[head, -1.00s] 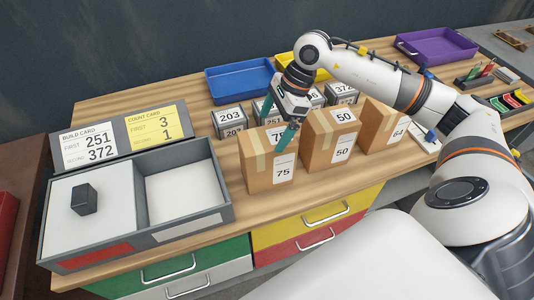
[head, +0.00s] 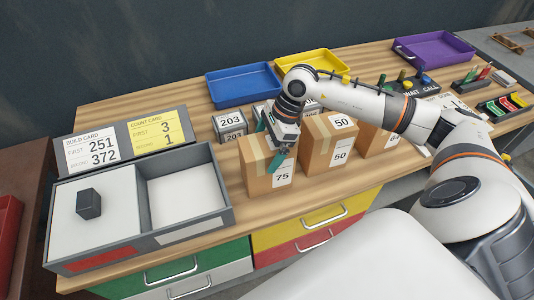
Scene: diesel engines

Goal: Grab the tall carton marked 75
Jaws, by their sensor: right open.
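The tall carton marked 75 (head: 258,177) stands upright on the wooden bench, the leftmost of a row of tan cartons. A white label with 75 shows on its front. My right gripper (head: 270,145) is open, pointing down at the top of this carton. One teal finger shows in front of the carton's right part, over its label side, and the other is at the rear of its top edge. The gripper hides part of the carton's top. I cannot tell whether the fingers touch it. My left gripper is not in view.
A carton marked 50 (head: 318,150) stands close on the right, with another carton (head: 371,140) beyond. Small boxes marked 203 (head: 230,122) stand behind. A grey divided tray (head: 229,214) holding a dark block (head: 88,203) is at left.

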